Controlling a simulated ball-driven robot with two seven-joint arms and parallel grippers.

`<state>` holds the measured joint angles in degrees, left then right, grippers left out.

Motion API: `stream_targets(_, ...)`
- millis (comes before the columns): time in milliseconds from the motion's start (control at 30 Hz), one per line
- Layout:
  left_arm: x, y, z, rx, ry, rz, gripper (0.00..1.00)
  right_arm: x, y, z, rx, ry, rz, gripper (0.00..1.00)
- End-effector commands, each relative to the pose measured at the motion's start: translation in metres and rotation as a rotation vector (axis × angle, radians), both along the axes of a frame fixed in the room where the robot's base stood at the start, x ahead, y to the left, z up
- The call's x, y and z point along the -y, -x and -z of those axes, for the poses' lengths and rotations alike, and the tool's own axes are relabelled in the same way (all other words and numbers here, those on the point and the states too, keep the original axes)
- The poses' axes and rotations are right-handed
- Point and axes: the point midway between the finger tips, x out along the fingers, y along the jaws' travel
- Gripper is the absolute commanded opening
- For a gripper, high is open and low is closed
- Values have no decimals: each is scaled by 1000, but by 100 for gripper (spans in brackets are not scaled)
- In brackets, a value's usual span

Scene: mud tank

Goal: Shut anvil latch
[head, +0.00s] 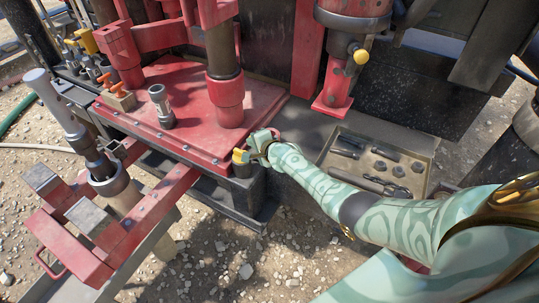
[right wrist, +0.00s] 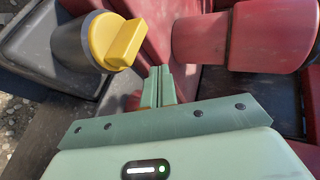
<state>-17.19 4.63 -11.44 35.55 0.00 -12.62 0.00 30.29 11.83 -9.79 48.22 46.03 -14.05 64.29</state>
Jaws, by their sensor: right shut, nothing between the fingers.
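A yellow knob (head: 240,155) on a short dark cylinder stands at the near right corner of the red platform; I take it for the anvil latch. In the right wrist view the yellow knob (right wrist: 116,40) is a flat block-shaped grip on a round yellow cap, at the upper left. My right gripper (head: 261,142) is right beside the knob in the head view. In the right wrist view its fingers (right wrist: 158,80) are together and empty, pointing past the knob's right side with a small gap. My left gripper is out of view.
The red platform (head: 170,105) carries a thick red post (head: 225,100) and a small grey cylinder (head: 160,105). A tray (head: 420,185) of dark tools lies right of my right forearm. Red beams (head: 125,230) extend at the lower left over gravel.

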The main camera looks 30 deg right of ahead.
Motion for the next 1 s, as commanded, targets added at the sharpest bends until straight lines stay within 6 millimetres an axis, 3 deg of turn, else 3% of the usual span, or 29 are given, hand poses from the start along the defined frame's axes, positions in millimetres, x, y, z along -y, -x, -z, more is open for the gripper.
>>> stream_targets(500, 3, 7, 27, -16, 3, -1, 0, 10, -33, 2, 0, -1, 0, 0)
stream_targets(1000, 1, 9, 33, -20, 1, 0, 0, 15, -42, 0, 0, 0, 0, 0)
